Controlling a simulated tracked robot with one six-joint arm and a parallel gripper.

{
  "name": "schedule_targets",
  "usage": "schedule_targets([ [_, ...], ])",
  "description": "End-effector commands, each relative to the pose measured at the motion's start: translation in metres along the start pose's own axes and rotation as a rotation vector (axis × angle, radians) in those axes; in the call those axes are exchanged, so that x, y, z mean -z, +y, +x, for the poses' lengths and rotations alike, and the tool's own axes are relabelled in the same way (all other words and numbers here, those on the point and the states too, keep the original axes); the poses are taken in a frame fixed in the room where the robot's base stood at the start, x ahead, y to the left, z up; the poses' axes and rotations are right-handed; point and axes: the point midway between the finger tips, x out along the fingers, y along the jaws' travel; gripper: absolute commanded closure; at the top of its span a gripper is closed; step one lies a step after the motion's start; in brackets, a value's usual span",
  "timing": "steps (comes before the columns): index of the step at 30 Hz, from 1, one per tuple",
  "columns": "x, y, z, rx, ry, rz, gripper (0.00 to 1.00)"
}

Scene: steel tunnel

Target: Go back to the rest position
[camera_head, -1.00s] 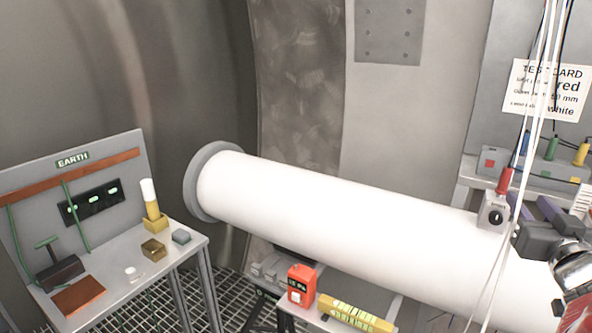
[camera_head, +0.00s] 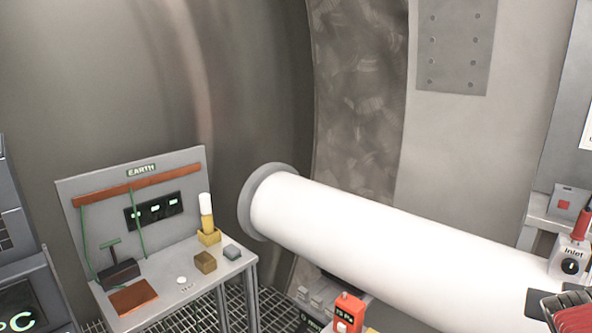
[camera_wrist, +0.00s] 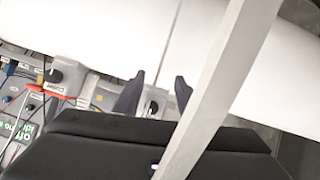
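My gripper (camera_wrist: 155,96) shows in the wrist view as two dark purple fingers standing apart above its black body. It is open, and I see nothing held between the fingers. Beyond them are the white pipe and a grey box with a black knob (camera_wrist: 153,108). In the head view only a dark and red part of my arm shows at the lower right edge; the fingers cannot be made out there.
The white pipe (camera_head: 370,235) runs across the right half. An "EARTH" bench (camera_head: 222,272) with small blocks stands left of it. An "Inlet" box (camera_head: 569,262) sits at the pipe near my arm. A pale strip (camera_wrist: 215,95) crosses the wrist view. A dark console (camera_head: 30,285) stands far left.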

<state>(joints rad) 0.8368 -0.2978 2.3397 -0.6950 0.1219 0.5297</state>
Motion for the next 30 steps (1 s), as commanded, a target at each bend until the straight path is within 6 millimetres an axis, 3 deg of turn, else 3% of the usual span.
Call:
schedule_targets([
  [5, -0.039, -0.030, -0.010, -0.002, -0.176, -0.064, 0.62],
  [11, -0.082, -0.072, -0.043, 0.043, -0.360, -0.157, 0.62],
  [18, -0.113, -0.130, -0.101, 0.178, -0.455, -0.263, 0.62],
  [30, -0.151, -0.213, -0.211, 0.509, -0.423, -0.414, 0.62],
])
